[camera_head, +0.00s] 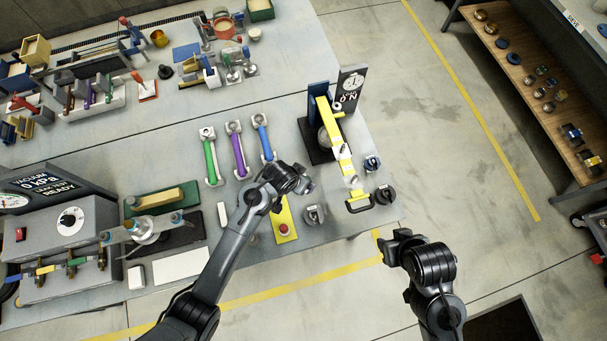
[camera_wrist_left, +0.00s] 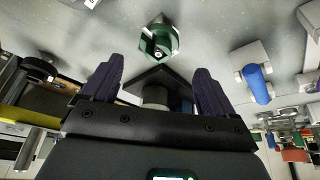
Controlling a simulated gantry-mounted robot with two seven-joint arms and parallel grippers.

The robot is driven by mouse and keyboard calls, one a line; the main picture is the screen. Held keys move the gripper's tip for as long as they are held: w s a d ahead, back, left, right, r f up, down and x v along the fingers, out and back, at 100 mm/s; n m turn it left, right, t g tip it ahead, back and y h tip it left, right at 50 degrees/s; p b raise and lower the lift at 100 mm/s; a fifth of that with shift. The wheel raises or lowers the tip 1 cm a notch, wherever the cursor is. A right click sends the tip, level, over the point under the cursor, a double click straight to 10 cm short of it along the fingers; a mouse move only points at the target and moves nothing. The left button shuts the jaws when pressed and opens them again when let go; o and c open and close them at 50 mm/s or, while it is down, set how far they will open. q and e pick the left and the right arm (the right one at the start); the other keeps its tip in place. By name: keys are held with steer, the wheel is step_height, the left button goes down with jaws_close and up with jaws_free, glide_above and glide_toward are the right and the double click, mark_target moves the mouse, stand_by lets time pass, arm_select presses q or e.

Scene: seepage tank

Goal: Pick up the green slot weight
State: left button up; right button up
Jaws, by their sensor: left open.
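The green slot weight (camera_wrist_left: 159,42) shows in the left wrist view, a dark green faceted block with a pale spot, on the grey bench top. It lies ahead of my left gripper (camera_wrist_left: 158,68), between the lines of its two fingers and apart from them. In the head view my left gripper (camera_head: 302,180) is over the bench, right of the blue-handled tool; I cannot make out the green weight there, and the gripper may hide it. The left gripper is open and empty. My right gripper (camera_head: 394,246) is off the bench's front right edge; its jaw opening is unclear.
Grey weights (camera_head: 315,215) and dark weights (camera_head: 385,194) stand near the bench's right end. A red button on a yellow plate (camera_head: 285,229) and the blue-handled tool (camera_head: 262,136) are close by.

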arm_select(q)
steer(key=shift+s+x, duration=0.2)
steer(key=shift+x, duration=2.5)
steer(key=shift+f, duration=0.1)
steer(key=shift+c, duration=0.3)
steer(key=c, duration=1.2)
